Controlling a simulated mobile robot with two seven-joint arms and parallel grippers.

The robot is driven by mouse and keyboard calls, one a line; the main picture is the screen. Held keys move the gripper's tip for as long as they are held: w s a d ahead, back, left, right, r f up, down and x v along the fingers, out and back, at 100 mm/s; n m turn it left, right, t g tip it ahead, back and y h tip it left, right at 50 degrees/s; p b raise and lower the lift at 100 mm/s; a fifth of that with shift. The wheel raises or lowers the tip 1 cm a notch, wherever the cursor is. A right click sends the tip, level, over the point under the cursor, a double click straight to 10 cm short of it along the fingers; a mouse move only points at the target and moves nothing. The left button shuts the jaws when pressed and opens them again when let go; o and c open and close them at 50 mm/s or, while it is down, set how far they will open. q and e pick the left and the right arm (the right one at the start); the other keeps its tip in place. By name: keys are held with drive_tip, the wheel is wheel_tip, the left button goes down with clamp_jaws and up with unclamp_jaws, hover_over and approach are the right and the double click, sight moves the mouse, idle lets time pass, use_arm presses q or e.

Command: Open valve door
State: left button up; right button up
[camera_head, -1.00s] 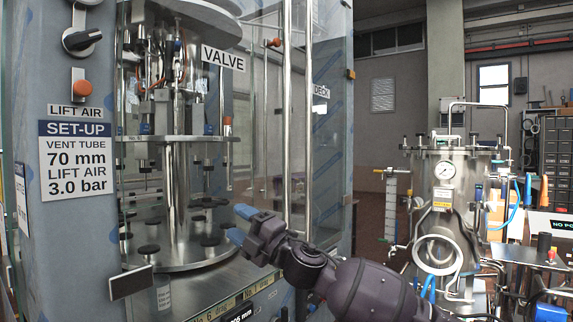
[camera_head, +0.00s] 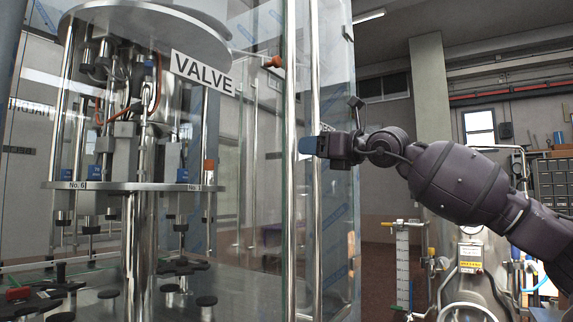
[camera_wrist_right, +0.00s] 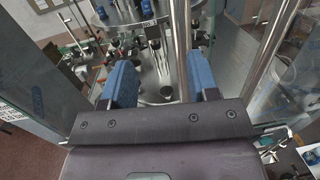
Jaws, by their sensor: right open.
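The valve door is a clear glass panel (camera_head: 262,200) at the front of the filling machine, with a VALVE label (camera_head: 203,72) at its upper left. A vertical steel bar (camera_head: 290,230) stands along its right side, with another bar (camera_head: 316,250) just right of it. My right gripper (camera_head: 308,146) is in front of these bars, its blue fingertips pointing left. In the right wrist view its two blue fingers (camera_wrist_right: 161,80) are apart, and a steel bar (camera_wrist_right: 181,40) appears between them, nearer the right finger. I cannot tell whether they touch. My left gripper is not in view.
Behind the glass are a round steel plate (camera_head: 100,186), a central column and several valves. A glass side panel with blue-marked film (camera_head: 338,230) stands right of the bars. A steel tank with hoses (camera_head: 470,285) stands at the lower right, below my right arm.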

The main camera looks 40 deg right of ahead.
sight(286, 159)
drive_tip(key=w, duration=0.3)
drive_tip(key=w+h+p, duration=0.1)
drive_tip(key=w, duration=0.2)
drive_tip(key=w+f+m+h+p, duration=0.1)
drive_tip(key=w, duration=0.2)
drive_tip(key=shift+w+f+g, duration=0.1)
drive_tip(key=shift+w+g, duration=0.15)
drive_tip(key=shift+g, duration=0.05)
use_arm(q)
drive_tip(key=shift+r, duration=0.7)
use_arm(e)
drive_tip(key=shift+x, duration=0.95)
drive_tip(key=shift+c, duration=0.2)
drive_tip(key=shift+c, duration=1.1)
clamp_jaws()
